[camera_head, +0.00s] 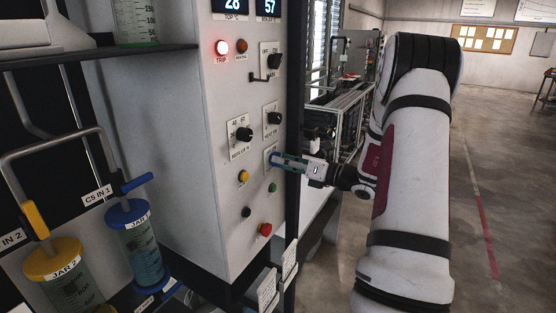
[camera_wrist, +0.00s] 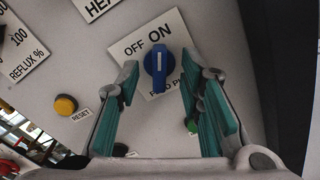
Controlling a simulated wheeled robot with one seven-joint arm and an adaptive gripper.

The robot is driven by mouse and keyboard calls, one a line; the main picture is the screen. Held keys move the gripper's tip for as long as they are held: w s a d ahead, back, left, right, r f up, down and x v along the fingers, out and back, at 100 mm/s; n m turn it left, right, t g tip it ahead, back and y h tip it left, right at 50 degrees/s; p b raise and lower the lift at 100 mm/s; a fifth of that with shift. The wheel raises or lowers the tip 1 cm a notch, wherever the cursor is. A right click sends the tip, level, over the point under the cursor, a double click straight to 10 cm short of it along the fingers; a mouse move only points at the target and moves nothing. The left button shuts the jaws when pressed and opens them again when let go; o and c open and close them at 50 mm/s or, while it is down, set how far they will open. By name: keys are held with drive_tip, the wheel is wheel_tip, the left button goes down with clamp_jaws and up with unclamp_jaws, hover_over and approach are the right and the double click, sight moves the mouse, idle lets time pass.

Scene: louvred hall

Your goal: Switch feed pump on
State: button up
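The feed pump switch is a blue rotary knob (camera_wrist: 160,70) on a white label (camera_wrist: 134,46) marked OFF and ON, with its lower text partly hidden. Its white pointer line stands upright in the wrist view, toward the word ON. The label also shows in the head view (camera_head: 271,148), on the panel's right part. My gripper (camera_wrist: 160,76) has its two teal fingers on either side of the knob, with visible gaps to it. In the head view my gripper (camera_head: 282,161) reaches the panel from the right, and its fingertips partly cover the knob.
A yellow reset button (camera_wrist: 66,104) and a green button (camera_wrist: 192,126) lie close to the fingers. The panel also carries a lit red trip lamp (camera_head: 222,47), black knobs (camera_head: 244,134) and a red button (camera_head: 265,229). A dark post (camera_head: 293,120) stands along its right edge.

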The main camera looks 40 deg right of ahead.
drive_tip(key=p+v, duration=0.2)
drive_tip(key=v, duration=0.4)
drive_tip(key=v, duration=1.2)
